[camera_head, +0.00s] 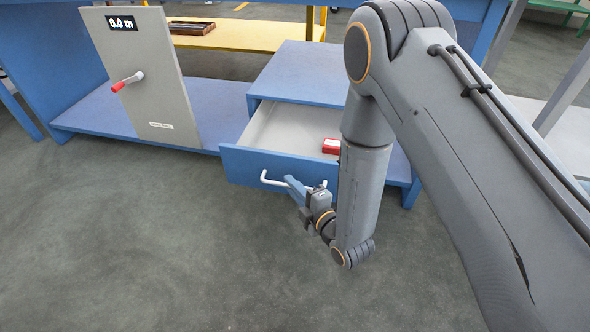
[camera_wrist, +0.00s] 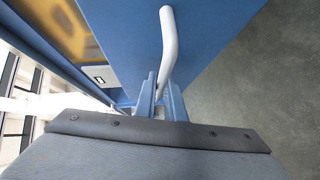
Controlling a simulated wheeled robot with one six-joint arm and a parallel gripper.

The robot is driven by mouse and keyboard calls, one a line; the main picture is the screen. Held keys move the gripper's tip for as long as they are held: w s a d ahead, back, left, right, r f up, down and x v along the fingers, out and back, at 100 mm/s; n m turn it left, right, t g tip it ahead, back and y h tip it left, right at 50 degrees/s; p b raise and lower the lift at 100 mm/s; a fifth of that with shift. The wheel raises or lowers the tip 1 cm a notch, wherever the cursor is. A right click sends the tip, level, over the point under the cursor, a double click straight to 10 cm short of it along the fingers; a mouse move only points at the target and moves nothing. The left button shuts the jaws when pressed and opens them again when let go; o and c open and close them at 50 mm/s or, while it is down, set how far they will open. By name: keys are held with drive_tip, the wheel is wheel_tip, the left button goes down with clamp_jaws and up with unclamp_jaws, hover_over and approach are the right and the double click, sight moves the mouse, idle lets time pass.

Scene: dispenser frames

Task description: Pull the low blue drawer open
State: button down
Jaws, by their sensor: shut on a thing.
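The low blue drawer (camera_head: 255,166) stands pulled out of its blue cabinet (camera_head: 300,72), with its pale inside showing. A red box with a white label (camera_head: 331,146) lies in the drawer at its right side. A white bar handle (camera_head: 272,182) is on the drawer front, and it shows large in the wrist view (camera_wrist: 168,45). My gripper (camera_head: 296,184) is at the right part of the handle, its blue fingers (camera_wrist: 161,98) shut on the bar. The far right of the drawer is hidden behind my arm.
A grey upright panel (camera_head: 150,75) with a red-tipped crank (camera_head: 127,82) and a "0.0 m" display stands left of the drawer on a blue shelf (camera_head: 85,125). A yellow bench (camera_head: 245,35) with a brown tray (camera_head: 192,28) is behind. The grey floor in front is clear.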

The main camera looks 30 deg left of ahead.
drive_tip(key=shift+s+d, duration=0.2)
drive_tip(key=shift+s, duration=0.35)
drive_tip(key=c, duration=1.8)
unclamp_jaws()
drive_tip(key=shift+c, duration=0.2)
drive_tip(key=p+v, duration=0.2)
drive_tip(key=v, duration=0.5)
drive_tip(key=shift+s+d, duration=0.2)
drive_tip(key=shift+d, duration=0.15)
drive_tip(key=shift+s, duration=0.1)
